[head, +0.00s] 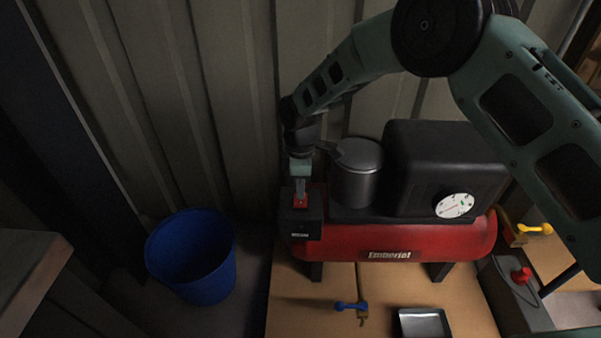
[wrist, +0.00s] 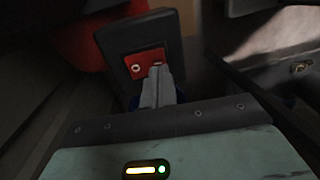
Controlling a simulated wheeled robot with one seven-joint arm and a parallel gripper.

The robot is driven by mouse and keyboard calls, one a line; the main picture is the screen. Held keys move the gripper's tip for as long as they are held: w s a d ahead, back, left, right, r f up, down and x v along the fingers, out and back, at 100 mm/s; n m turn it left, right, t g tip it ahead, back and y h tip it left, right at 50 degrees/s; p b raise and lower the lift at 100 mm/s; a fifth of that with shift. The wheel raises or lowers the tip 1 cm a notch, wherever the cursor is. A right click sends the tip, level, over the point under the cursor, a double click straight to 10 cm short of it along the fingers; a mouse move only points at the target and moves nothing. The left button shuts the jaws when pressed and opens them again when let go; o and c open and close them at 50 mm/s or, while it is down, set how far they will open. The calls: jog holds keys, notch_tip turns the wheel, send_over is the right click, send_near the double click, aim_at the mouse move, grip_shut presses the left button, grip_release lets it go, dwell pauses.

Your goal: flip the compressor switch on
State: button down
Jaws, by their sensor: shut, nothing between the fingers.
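The compressor (head: 330,243) has a red tank, a black motor housing and a round white gauge. It stands on a tan surface. Its black switch box (head: 301,226) is at the left end, with a red switch (head: 300,203) on top. The red switch also shows in the wrist view (wrist: 136,66), set in the dark box. My gripper (head: 301,197) is shut and empty, pointing down at the switch. In the wrist view the closed fingertips (wrist: 156,70) are over the right part of the red switch. They hide part of it, and I cannot tell whether they touch it.
A blue bucket (head: 192,258) stands on the floor at left. A blue-handled valve (head: 351,306) and a metal tray (head: 425,323) are in front of the compressor. A yellow-handled valve (head: 534,229) is at right. A corrugated wall (head: 200,100) is close behind.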

aim_at(301, 204)
jog(key=shift+s+f, duration=0.15)
jog(key=shift+f, duration=0.8)
jog(key=shift+s+f+t, duration=0.1)
jog(key=shift+f+t, duration=0.1)
jog(key=shift+t, duration=0.1)
jog(key=shift+w+r, duration=0.3)
jog(key=shift+w, duration=0.5)
notch_tip(301, 204, up, 14)
jog(key=s+p, duration=0.2)
jog(key=p, duration=0.2)
jog(key=shift+f, duration=0.1)
